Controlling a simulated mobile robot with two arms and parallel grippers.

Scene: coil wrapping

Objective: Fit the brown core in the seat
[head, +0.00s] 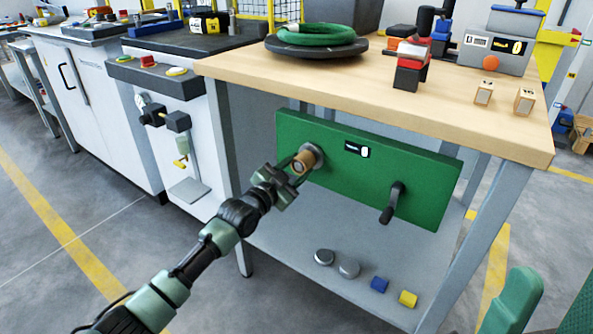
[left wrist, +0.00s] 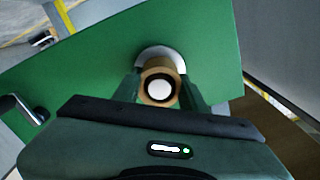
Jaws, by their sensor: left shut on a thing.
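The brown core (head: 301,164) is a short tube at the left part of the green panel (head: 345,180), in front of the round grey seat (head: 315,151). My left gripper (head: 291,172) is shut on the core. In the left wrist view the core (left wrist: 160,82) sits between my two fingers, end towards the camera, with a white round centre showing inside its dark bore. The pale seat (left wrist: 162,55) shows just behind it. The core overlaps the seat in both views; I cannot tell how deep it sits. My right gripper is not in view.
A black crank handle (head: 395,203) sticks out of the panel's right part. The wooden tabletop (head: 400,88) overhangs above, with a green coil (head: 316,34) on it. Several small pieces, including a yellow block (head: 408,299), lie on the lower shelf (head: 300,262).

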